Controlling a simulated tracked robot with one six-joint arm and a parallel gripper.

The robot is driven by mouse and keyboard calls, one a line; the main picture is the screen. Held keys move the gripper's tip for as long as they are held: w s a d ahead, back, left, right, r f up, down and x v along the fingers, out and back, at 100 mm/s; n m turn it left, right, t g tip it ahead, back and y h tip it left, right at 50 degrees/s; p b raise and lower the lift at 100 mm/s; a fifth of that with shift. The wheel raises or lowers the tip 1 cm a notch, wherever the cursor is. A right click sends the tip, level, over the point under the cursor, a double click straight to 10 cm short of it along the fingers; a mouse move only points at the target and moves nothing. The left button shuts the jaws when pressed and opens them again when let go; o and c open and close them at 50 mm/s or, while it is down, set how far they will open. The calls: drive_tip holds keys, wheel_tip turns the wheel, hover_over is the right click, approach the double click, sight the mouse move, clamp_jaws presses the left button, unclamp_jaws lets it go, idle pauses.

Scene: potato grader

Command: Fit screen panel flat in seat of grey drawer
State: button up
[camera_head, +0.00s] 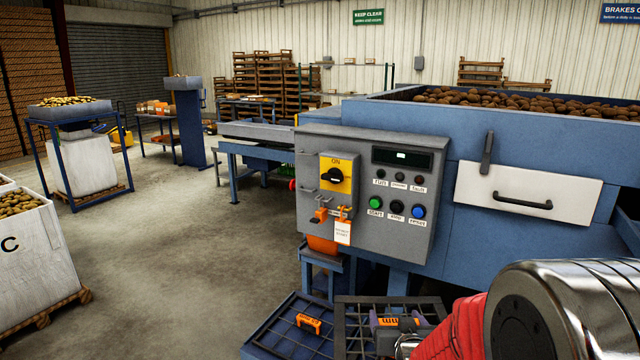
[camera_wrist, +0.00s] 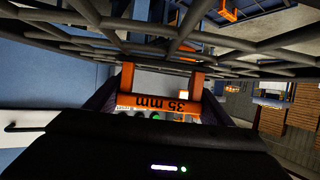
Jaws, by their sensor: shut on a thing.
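A dark barred screen panel (camera_head: 365,299) is at the bottom centre of the head view. My gripper (camera_head: 393,324) is shut on its orange handle, which is marked 35 mm and shows clearly in the wrist view (camera_wrist: 160,102). The panel's bars (camera_wrist: 180,47) cross the top of the wrist view. My wrist and the lower picture edge hide part of the panel in the head view. I cannot surely identify the grey drawer or its seat; a pale, shut front with a black handle (camera_head: 565,190) is on the blue machine.
A second barred panel with an orange handle (camera_head: 308,323) lies in a blue-edged holder at lower left of mine. The grey control box (camera_head: 430,250) juts out just above the held panel. The floor between is clear.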

drive_tip(key=shift+w+a+r, duration=0.1)
drive_tip(key=shift+a+r, duration=0.15)
drive_tip(key=shift+a, duration=0.4)
drive_tip(key=shift+a+r, duration=0.2)
drive_tip(key=shift+a, duration=0.4)
drive_tip(key=shift+f, duration=0.1)
drive_tip(key=s+f, duration=0.5)
drive_tip(key=f, duration=0.1)
